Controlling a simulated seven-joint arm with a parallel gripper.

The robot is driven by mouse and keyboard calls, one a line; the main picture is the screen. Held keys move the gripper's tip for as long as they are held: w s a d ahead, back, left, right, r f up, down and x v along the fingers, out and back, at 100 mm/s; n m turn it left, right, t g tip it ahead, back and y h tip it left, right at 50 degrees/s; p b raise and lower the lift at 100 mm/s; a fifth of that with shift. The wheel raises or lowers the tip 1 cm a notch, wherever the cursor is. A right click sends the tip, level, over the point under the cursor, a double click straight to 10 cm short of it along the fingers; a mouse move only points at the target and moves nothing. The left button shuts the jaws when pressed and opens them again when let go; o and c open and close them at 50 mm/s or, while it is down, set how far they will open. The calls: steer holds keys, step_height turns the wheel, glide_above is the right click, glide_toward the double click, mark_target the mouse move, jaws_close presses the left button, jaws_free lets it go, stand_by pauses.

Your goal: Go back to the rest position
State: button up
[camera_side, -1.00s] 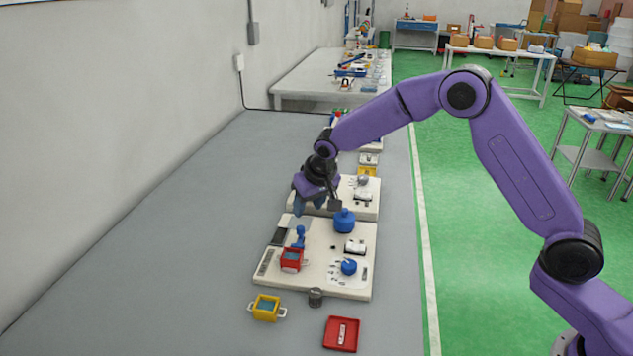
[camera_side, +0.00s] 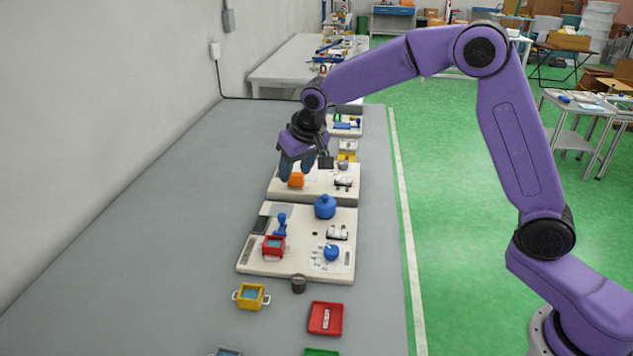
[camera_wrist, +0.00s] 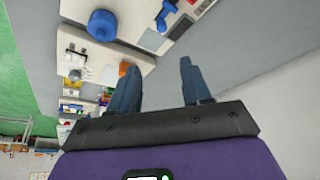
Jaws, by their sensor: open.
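My gripper (camera_side: 297,165) hangs above the far part of the grey table, over the left side of the second white board (camera_side: 345,195). Its two blue fingers are apart with nothing between them; the wrist view shows the same open gripper (camera_wrist: 157,85). The nearer white board (camera_side: 297,265) holds a blue pot-like object (camera_side: 325,207), a red box (camera_side: 273,247), a small blue handled piece (camera_side: 281,225) and a blue round object (camera_side: 331,252). In the wrist view, the blue pot-like object (camera_wrist: 103,25) lies ahead of the fingers. An orange piece (camera_side: 296,180) shows just below the gripper.
A yellow box with handles (camera_side: 251,296), a dark cylinder (camera_side: 298,284) and a red tray (camera_side: 325,318) stand at the table's near end. The wall (camera_side: 90,110) runs along the left. The grey table (camera_side: 150,240) is bare between wall and boards.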

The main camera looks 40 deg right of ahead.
steer(key=s+r+n+g, duration=0.2)
steer(key=s+n, duration=0.5)
steer(key=s, duration=1.5)
steer(key=s+d+f+n+g, duration=0.1)
steer(key=s+d, duration=0.3)
steer(key=s, duration=0.5)
steer(key=s+d+f+n+g, duration=0.1)
steer(key=s+d+n, duration=0.3)
steer(key=s, duration=0.6)
steer(key=shift+s+d+f+n, duration=0.25)
steer(key=shift+d+n, duration=0.05)
steer(key=shift+d, duration=0.05)
